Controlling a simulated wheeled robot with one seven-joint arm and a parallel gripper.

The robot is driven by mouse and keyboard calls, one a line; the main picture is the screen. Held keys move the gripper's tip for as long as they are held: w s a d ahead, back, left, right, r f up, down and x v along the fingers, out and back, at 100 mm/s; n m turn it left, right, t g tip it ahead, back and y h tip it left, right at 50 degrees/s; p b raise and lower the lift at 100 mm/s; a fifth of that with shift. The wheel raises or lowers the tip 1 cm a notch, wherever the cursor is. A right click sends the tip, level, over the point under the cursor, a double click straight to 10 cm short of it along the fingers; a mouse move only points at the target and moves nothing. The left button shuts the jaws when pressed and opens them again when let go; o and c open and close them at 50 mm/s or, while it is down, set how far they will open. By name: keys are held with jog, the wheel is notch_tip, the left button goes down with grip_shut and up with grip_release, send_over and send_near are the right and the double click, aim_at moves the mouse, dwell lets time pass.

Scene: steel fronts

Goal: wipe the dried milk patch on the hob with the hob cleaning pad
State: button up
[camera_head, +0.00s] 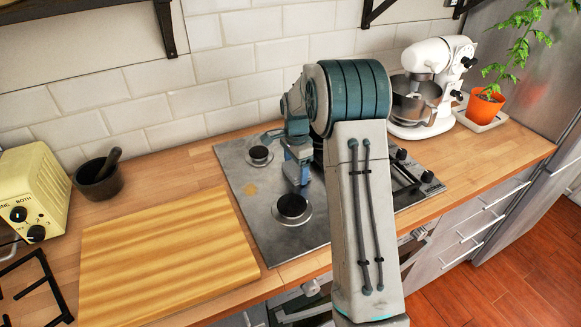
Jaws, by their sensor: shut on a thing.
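The hob (262,225) is a dark grey steel plate set in the wooden worktop. The dried milk patch (250,189) is a small yellowish-tan mark on its left part, between the back-left burner and the front-left burner. My gripper (298,176) points down over the hob, to the right of the patch and just behind the front-left burner. It is shut on the hob cleaning pad, which is small and hard to make out from the blue-grey fingers. I cannot tell whether the pad touches the hob. My arm hides much of the hob's middle and right.
Burners stand at the front left (292,208) and back left (259,155). A wooden board (165,258) lies left of the hob. A mortar (98,180) and a cream toaster (33,195) stand farther left. A white stand mixer (436,60) and a potted plant (484,108) stand right.

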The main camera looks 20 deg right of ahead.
aim_at(282, 180)
jog(key=shift+w+d, duration=0.2)
jog(key=shift+d, duration=1.05)
jog(key=shift+a+f, duration=0.1)
jog(key=shift+a, duration=0.25)
jog(key=a, duration=0.3)
jog(key=s+a, duration=0.1)
jog(key=a, duration=0.2)
jog(key=shift+s+a, duration=0.15)
notch_tip(282, 180, up, 8)
jog(key=p, duration=0.4)
